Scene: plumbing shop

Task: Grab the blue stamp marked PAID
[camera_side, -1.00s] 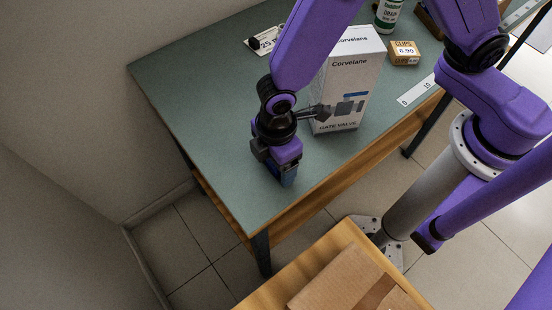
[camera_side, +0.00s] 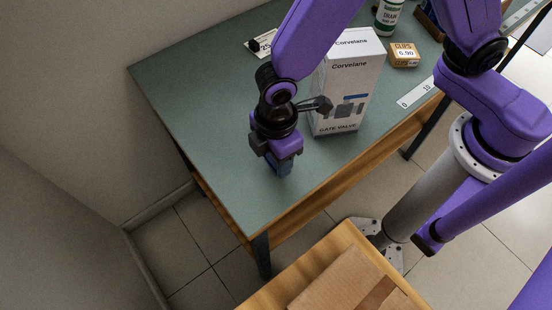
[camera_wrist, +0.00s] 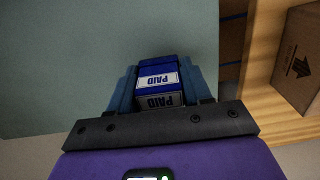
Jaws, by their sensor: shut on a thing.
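The blue stamp (camera_wrist: 158,82) shows in the wrist view with white labels reading PAID on two faces. It sits between the two blue fingers of my gripper (camera_wrist: 159,88), which is shut on it. In the side view my gripper (camera_side: 281,168) is over the front left part of the green table top (camera_side: 215,135). The stamp is mostly hidden there by the fingers. I cannot tell for sure how far it is above the table.
A white Corvelane gate valve box (camera_side: 345,90) stands close to the right of my gripper. An orange CLIPS box (camera_side: 404,55), a white bottle (camera_side: 388,15) and a white card (camera_side: 262,42) are farther back. A cardboard box (camera_side: 345,284) lies on a wooden surface in front.

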